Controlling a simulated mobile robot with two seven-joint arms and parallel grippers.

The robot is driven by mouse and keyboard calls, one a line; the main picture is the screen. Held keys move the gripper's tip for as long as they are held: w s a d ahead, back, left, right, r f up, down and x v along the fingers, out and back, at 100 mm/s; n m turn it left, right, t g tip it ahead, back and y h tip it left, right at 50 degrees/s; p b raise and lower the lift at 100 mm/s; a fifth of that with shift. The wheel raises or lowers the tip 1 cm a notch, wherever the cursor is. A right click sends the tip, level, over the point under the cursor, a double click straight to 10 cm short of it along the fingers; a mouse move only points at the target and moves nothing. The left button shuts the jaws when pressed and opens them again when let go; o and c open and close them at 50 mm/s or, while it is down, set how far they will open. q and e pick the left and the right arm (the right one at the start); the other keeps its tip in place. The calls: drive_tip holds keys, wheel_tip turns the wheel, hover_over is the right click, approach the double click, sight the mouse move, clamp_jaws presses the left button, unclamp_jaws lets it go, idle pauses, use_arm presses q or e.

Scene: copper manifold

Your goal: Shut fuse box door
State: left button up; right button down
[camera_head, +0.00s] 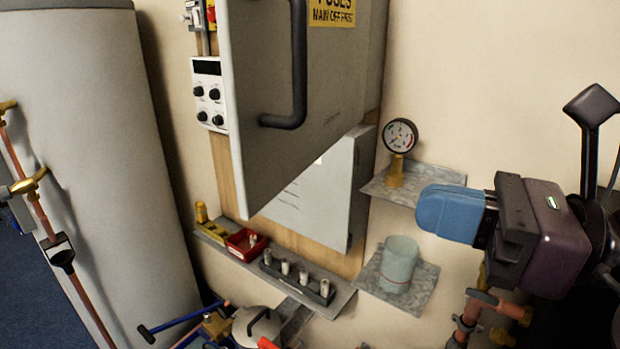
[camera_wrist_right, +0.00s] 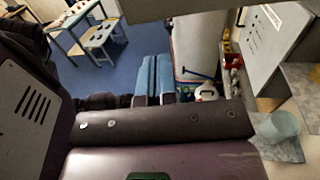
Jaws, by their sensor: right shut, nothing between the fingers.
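The fuse box door (camera_head: 280,110) is a large grey panel with a black bar handle (camera_head: 299,65) and a yellow label about fuses and main off at its top. It stands out from the wall towards me, ajar, and its top is cut off by the frame. My right gripper (camera_head: 432,212) has blue fingers. It is shut and empty, to the right of the door and below the handle, apart from it. Its fingers lie side by side in the right wrist view (camera_wrist_right: 152,78). My left gripper is not in view.
A white panel (camera_head: 320,195) sits below the door. A pressure gauge (camera_head: 401,136) and a translucent cup (camera_head: 399,262) stand on small shelves near my right gripper. A lower shelf holds a red tray (camera_head: 246,246). A tall white tank (camera_head: 90,130) stands at left.

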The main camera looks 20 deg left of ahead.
sight(283, 174)
drive_tip(key=a, duration=0.4)
drive_tip(key=w+a+p, duration=0.1)
drive_tip(key=a, duration=0.3)
drive_tip(key=w+a+p, duration=0.1)
drive_tip(key=a, duration=0.3)
drive_tip(key=shift+r, duration=0.1)
drive_tip(key=shift+w+a, duration=0.1)
drive_tip(key=shift+a, duration=0.5)
drive_tip(key=shift+a, duration=0.15)
